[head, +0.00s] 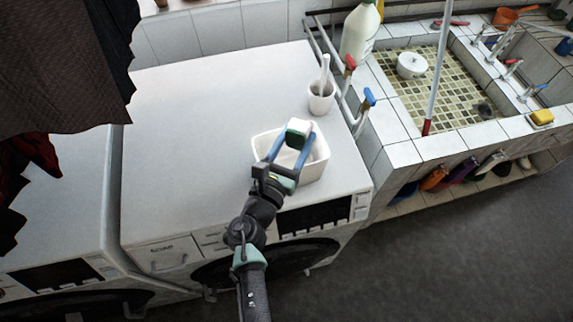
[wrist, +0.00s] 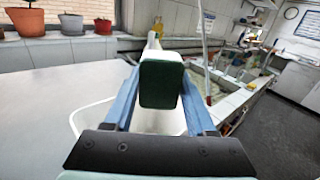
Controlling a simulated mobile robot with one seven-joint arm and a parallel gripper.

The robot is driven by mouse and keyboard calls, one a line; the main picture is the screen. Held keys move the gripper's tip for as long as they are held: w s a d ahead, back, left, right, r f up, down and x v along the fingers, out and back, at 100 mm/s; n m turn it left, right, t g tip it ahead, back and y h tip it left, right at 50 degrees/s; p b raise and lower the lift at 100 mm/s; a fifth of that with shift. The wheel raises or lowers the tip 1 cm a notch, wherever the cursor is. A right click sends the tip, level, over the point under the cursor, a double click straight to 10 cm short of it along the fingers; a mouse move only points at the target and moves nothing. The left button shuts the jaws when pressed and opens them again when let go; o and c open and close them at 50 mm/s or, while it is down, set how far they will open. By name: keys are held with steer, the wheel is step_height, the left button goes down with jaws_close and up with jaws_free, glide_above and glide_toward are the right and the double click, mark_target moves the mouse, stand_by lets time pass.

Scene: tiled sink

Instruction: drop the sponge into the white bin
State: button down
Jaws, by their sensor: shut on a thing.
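The sponge (head: 298,131), green and white, is held between the blue fingers of my gripper (head: 291,143). In the wrist view the sponge (wrist: 161,84) shows its dark green face between the two fingers (wrist: 160,95). The white bin (head: 318,166) is an open box standing on the white washing machine near its front right. In the head view the sponge and the fingers overlap the bin's opening, with the sponge near its far rim. Part of the bin's rim (wrist: 92,108) shows below the sponge in the wrist view. The sponge's exact height above the bin cannot be told.
A white cup (head: 321,100) with a brush stands just behind the bin. A large white bottle (head: 359,35) and the tiled sink (head: 424,150) are to the right. The washing machine top (head: 190,130) is clear on the left. Dark cloth (head: 60,60) hangs at the upper left.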

steer(key=shift+c, duration=0.7)
jaws_free()
steer(key=shift+w, duration=0.1)
steer(key=shift+f, duration=0.1)
steer(key=shift+s+f, duration=0.1)
steer(key=shift+s, duration=0.1)
steer(key=b+v, duration=0.3)
steer(key=v, duration=0.9)
steer(key=shift+s+a+b, duration=0.2)
steer(key=shift+s+b, duration=0.1)
steer(key=shift+b, duration=0.05)
